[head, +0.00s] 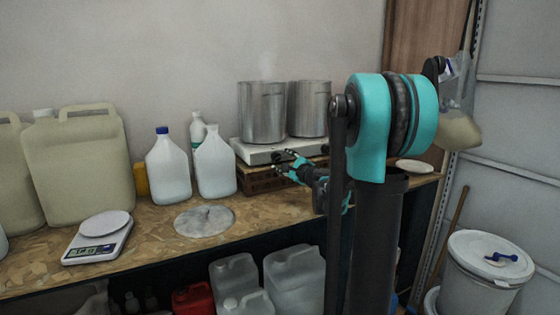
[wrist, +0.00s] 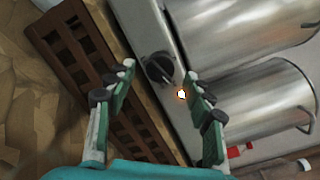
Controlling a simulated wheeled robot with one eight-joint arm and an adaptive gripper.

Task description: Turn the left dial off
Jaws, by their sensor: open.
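A white hot plate (head: 252,153) sits on a slatted wooden crate, carrying two steel pots. In the wrist view, a round black dial (wrist: 158,68) is on its front panel, with a glowing orange-white lamp (wrist: 181,94) beside it. The dial appears to be the left one; no other dial shows clearly there. My gripper (wrist: 160,74) is open, its fingers on either side of the dial. I cannot tell whether they touch it. In the head view my gripper (head: 286,163) is at the front of the hot plate.
Steam rises above the left pot (head: 262,112); the right pot (head: 309,108) is close beside it. The wooden crate (wrist: 105,75) is below the panel. White bottles (head: 215,162) stand left of the hot plate. A scale (head: 98,240) and a round lid (head: 204,220) lie on the bench.

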